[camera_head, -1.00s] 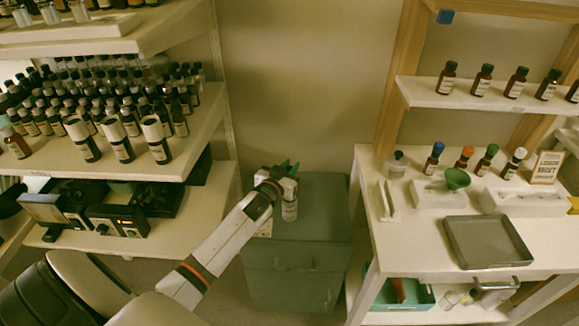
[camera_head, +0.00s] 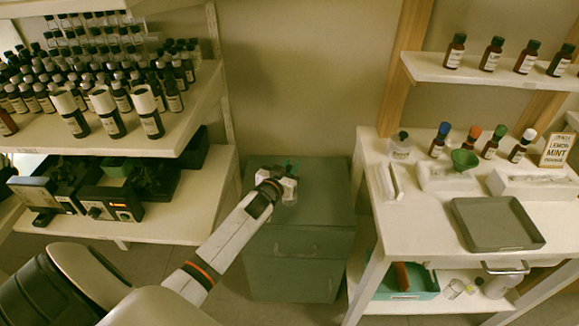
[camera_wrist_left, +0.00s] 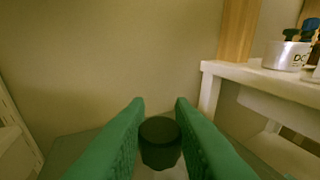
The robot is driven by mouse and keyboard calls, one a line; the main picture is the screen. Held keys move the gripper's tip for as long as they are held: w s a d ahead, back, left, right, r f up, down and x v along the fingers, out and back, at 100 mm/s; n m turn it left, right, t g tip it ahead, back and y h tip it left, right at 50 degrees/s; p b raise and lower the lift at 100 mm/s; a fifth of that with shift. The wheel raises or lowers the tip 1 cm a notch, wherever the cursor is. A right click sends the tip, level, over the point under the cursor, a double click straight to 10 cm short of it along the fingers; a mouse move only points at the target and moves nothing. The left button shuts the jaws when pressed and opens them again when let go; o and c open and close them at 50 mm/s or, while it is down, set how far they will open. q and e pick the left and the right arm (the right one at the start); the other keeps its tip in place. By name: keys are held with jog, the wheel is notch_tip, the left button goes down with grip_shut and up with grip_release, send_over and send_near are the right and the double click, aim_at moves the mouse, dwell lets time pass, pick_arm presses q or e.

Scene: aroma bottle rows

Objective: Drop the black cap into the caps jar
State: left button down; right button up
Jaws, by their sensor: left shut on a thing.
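My left gripper (camera_head: 288,166) is over the grey-green cabinet top, pointing away from me. In the left wrist view its two green fingers (camera_wrist_left: 160,132) are closed around a black cap (camera_wrist_left: 160,142). A pale clear vessel (camera_head: 290,198) shows just below the gripper in the head view; the gripper hides its upper part, and I cannot tell whether it touches the cap. A clear jar (camera_head: 399,148) with something dark at its top stands at the left of the right table; I cannot read its label well enough to name it. My right gripper is out of view.
The cabinet (camera_head: 297,262) stands between the bottle shelves on the left and the white table (camera_head: 402,212) on the right. The table holds a green funnel (camera_head: 464,160), a grey tray (camera_head: 497,244) and several bottles with coloured caps. The cabinet top right of the gripper is clear.

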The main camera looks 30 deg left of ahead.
pick_arm(q)
jog(key=c, duration=1.2)
grip_release()
jog(key=shift+o, duration=0.2)
jog(key=v, duration=1.2)
